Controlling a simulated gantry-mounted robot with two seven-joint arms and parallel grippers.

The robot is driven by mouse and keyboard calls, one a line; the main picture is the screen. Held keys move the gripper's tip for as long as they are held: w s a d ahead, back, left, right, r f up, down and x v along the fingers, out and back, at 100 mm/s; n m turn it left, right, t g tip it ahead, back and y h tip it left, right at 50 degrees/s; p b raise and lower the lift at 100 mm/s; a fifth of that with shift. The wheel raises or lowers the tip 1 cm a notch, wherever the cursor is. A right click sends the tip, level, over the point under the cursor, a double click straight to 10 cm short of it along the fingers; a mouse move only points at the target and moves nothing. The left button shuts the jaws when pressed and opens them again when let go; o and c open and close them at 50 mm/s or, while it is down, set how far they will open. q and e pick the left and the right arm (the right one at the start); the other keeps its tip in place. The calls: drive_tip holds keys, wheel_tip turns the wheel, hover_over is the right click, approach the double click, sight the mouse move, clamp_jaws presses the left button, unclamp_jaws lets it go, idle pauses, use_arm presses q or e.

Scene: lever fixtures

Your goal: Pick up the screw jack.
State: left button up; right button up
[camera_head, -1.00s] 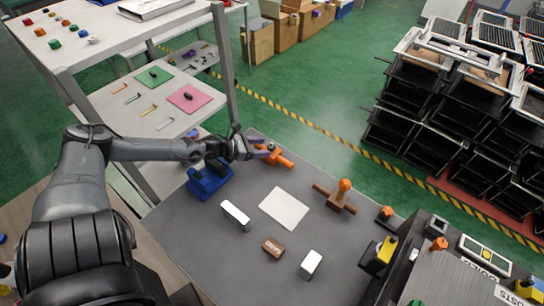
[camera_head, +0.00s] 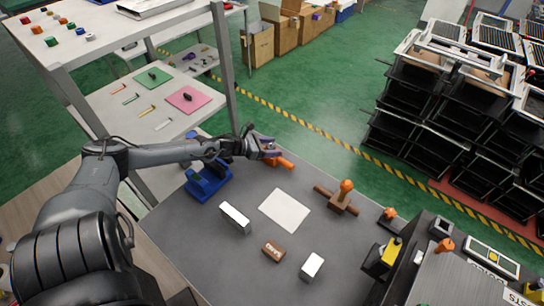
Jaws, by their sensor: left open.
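My left gripper (camera_head: 268,148) is at the back left corner of the grey table, with its jaws open. Directly at its fingertips is an orange piece (camera_head: 283,162), partly hidden by the gripper; I cannot tell whether they touch. A brown piece with crossing bars and an upright orange knob (camera_head: 345,187) stands to the right, apart from the gripper. The frames do not make clear which of these is the screw jack. My right gripper is not in view.
A blue fixture (camera_head: 207,182) stands below my left forearm. A white sheet (camera_head: 284,210), white blocks (camera_head: 235,217) (camera_head: 312,266) and a brown block (camera_head: 273,251) lie on the grey table (camera_head: 225,270). A yellow and black fixture (camera_head: 381,258) is at the right edge.

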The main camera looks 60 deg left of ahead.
use_arm(q)
clamp_jaws()
drive_tip(key=shift+r, duration=0.1)
idle(0.4)
